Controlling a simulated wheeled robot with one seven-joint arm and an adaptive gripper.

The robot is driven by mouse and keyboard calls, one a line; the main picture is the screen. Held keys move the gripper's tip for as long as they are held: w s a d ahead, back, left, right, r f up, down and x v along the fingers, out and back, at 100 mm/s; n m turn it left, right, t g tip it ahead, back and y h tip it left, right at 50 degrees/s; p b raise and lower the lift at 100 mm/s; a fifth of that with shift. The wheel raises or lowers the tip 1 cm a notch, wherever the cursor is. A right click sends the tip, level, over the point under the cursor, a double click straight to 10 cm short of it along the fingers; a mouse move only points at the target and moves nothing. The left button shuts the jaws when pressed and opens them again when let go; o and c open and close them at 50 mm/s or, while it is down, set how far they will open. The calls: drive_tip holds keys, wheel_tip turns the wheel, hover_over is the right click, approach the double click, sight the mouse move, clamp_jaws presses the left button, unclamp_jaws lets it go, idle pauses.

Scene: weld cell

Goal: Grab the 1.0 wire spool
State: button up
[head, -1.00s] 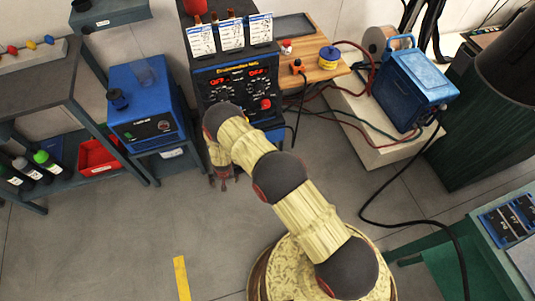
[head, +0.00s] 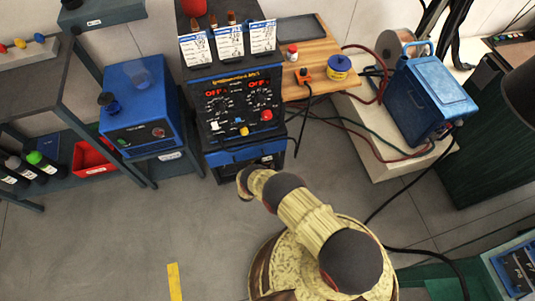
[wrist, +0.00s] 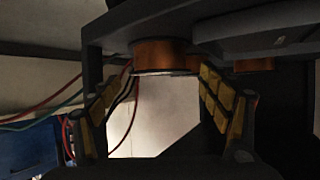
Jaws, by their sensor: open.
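A copper-coloured wire spool with a pale lower rim (wrist: 160,58) shows at the upper middle of the wrist view. It is ahead of my gripper (wrist: 158,85), between the directions of its two fingers. The fingers, with yellowish pads, stand apart with nothing between them. Another copper spool (wrist: 253,65) is partly hidden behind the right finger and a dark part. No size mark is readable on either spool, so I cannot tell which is 1.0. In the head view my gripper is hidden beyond my forearm, low at the front of the black power supply (head: 238,103).
Three label cards (head: 229,43) stand on the power supply, their text too small to read. A dark frame (wrist: 145,25) crosses above the spool in the wrist view. A blue unit (head: 142,105) stands left, a blue case (head: 432,95) right.

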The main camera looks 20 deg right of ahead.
sight(265, 157)
drive_tip(key=b+x, duration=0.2)
drive_tip(key=x, duration=0.4)
drive_tip(key=shift+s+f, duration=0.1)
drive_tip(key=shift+f, duration=0.05)
drive_tip(key=shift+w+d+f+b, duration=0.1)
drive_tip(key=shift+w+d+b, duration=0.05)
drive_tip(key=shift+w+b, duration=0.25)
drive_tip(key=shift+c, duration=0.7)
drive_tip(key=c, duration=1.5)
drive_tip(key=shift+w, duration=0.1)
drive_tip(key=shift+c, duration=0.4)
drive_tip(key=shift+r, duration=0.25)
